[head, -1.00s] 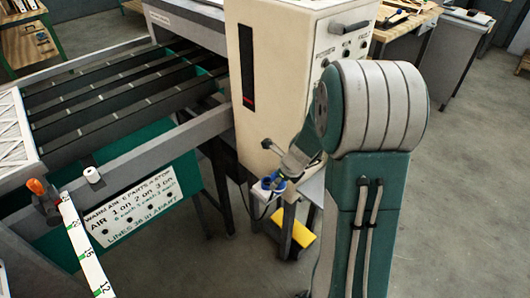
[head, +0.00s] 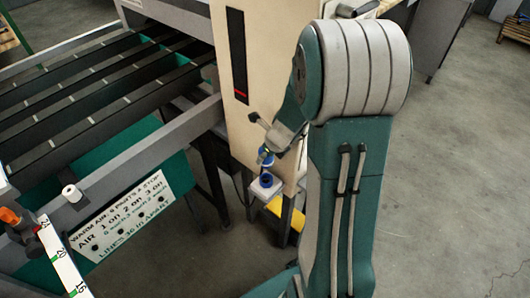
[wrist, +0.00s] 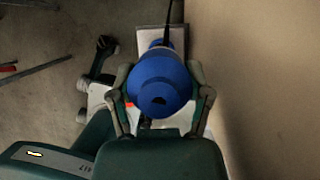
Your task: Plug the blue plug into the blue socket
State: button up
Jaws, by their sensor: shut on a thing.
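My gripper (wrist: 160,98) is shut on the blue plug (wrist: 160,72), which sits between its two fingers in the wrist view. A dark cable runs from the plug toward the top of that view. In the head view the plug (head: 265,159) hangs at the end of my arm, just above the blue socket (head: 266,181). The socket sits on top of a small pale box beside the cream cabinet. A gap seems to show between plug and socket. In the wrist view the plug hides most of what lies behind it, and I cannot make out the socket there.
The cream cabinet (head: 256,80) rises close behind my gripper. The slatted conveyor (head: 90,90) with a lettered sign (head: 130,215) is at left. A yellow object (head: 287,213) is below the box. Floor at right is clear.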

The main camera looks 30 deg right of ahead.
aim_at(266, 167)
jog(key=shift+f, duration=2.95)
jog(key=shift+f, duration=1.75)
jog(key=o, duration=1.2)
jog(key=shift+o, duration=0.2)
jog(key=v, duration=1.1)
jog(key=shift+r, duration=0.4)
jog(key=shift+s+d, duration=0.1)
